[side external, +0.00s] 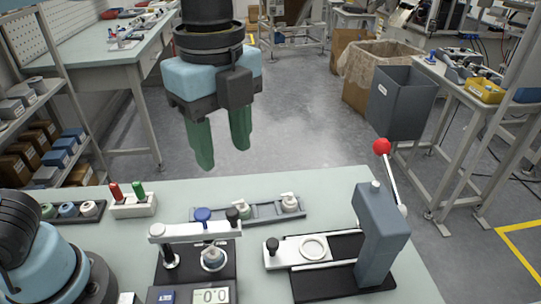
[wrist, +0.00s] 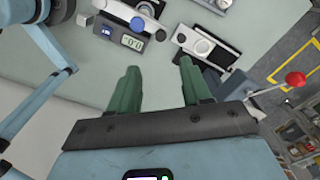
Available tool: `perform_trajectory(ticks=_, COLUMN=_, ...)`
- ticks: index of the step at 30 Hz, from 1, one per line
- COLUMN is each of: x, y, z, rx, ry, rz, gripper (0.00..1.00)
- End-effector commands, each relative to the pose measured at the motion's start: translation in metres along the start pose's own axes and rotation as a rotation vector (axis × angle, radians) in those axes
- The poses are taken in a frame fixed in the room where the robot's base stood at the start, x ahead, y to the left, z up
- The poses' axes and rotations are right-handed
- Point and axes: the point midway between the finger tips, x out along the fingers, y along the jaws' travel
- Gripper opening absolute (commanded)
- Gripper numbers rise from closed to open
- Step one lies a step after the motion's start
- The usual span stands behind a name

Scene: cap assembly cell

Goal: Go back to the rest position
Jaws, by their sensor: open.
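My gripper (side external: 223,158) hangs in the air above the back part of the bench in the side external view, fingers pointing down. Its two green fingers are apart with nothing between them. The wrist view also shows the gripper (wrist: 158,66) open and empty. Below it in the side view stands a fixture with a blue knob (side external: 203,215) and a small display (side external: 210,295). To its right is a press (side external: 382,235) with a red-balled lever (side external: 382,147) and a slide with a white ring (side external: 313,248). The gripper touches none of these.
A grey rail (side external: 265,212) with small capped parts lies behind the fixtures. A white block (side external: 133,207) with a red and a green peg stands at left. A dark tray (side external: 88,209) with several round parts is beside it. A grey bin (side external: 402,103) stands beyond the bench (side external: 335,185).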

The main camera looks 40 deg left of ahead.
Motion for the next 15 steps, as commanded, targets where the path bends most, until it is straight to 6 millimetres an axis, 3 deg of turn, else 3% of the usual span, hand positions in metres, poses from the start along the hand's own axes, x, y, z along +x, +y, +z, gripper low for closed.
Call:
perform_trajectory(ticks=10, x=0.000, y=-0.001, z=0.001, rx=-0.012, ry=0.002, rz=-0.004, gripper=0.48)
perform_trajectory(ticks=15, x=0.019, y=-0.011, z=0.029, rx=-0.270, ry=0.045, rz=-0.085, gripper=0.48)
